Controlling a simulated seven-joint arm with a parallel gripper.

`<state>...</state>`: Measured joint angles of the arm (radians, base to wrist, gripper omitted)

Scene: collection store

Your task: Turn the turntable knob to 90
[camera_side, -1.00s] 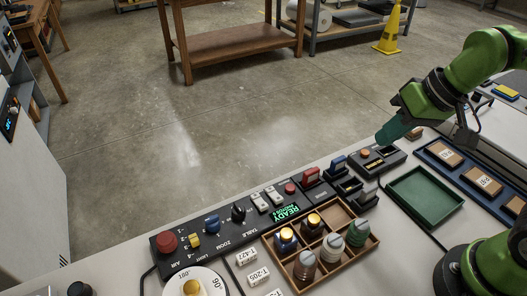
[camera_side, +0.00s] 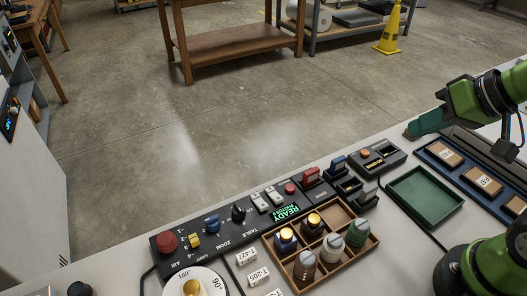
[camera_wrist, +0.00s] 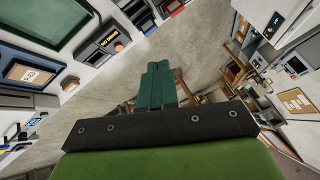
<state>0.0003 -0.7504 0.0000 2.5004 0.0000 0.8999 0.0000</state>
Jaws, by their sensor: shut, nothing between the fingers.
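The black knob (camera_side: 238,213) marked TABLE stands on the dark control panel (camera_side: 181,272); I cannot read its setting. A white round turntable (camera_side: 207,283) with degree marks, 180° and 90° among them, shows at the bottom edge, partly cut off. A brass-coloured piece (camera_side: 191,287) stands on it. My gripper (camera_side: 409,134) is far to the right of the knob, raised near the table's back edge, with its teal fingers pointing left. In the wrist view the fingers (camera_wrist: 158,68) are together and empty. The knob is not in that view.
A wooden divided tray (camera_side: 331,267) with several capped pieces stands in front. A green tray (camera_side: 425,196) lies to the right. Open floor lies behind the table.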

